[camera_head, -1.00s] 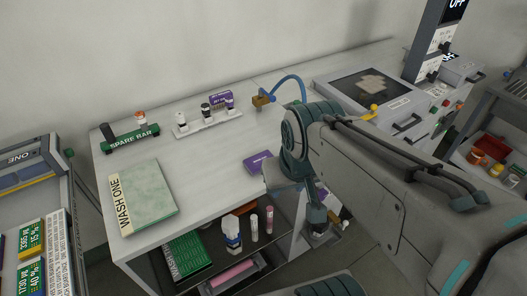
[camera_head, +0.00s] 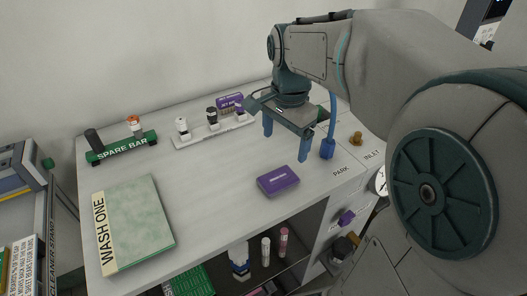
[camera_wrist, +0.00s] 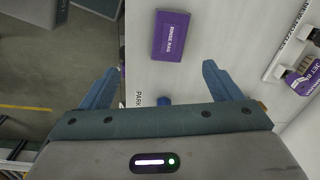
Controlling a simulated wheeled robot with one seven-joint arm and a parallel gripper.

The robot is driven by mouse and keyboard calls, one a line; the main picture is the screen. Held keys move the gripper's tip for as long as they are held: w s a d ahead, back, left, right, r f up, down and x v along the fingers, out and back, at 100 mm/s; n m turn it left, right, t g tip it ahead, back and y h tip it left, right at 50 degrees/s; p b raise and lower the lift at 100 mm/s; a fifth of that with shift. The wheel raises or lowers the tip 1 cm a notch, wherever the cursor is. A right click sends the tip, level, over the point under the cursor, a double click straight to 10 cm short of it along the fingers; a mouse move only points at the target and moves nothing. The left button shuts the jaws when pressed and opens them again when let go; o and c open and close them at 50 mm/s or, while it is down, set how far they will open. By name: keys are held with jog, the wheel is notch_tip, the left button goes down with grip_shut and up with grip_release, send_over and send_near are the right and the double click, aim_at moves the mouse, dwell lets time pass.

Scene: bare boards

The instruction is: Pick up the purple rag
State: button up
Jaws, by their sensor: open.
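The purple rag (camera_head: 278,181) is a folded flat block lying on the pale countertop, near its front edge. It also shows in the wrist view (camera_wrist: 171,36), with a white printed label, beyond the fingertips and roughly between their lines. My gripper (camera_head: 285,142) is open and empty, with blue fingers pointing down above the counter, behind the rag and apart from it. In the wrist view, both fingers of my gripper (camera_wrist: 160,68) are spread wide with nothing between them.
A blue hose end (camera_head: 327,148) stands right of my gripper. Counter around the rag is clear.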

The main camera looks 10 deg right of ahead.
jog(key=w+f+m, duration=0.2)
jog(key=b, duration=0.1)
send_over(278, 178)
jog(key=shift+g, duration=0.3)
jog(key=f, duration=0.8)
jog(key=shift+s+d+f, duration=0.1)
jog(key=shift+s+d, duration=0.1)
jog(key=shift+s, duration=0.05)
jog(key=f, duration=0.5)
jog(key=shift+w+a, duration=0.15)
jog(key=shift+w, duration=0.1)
jog(key=c, duration=1.1)
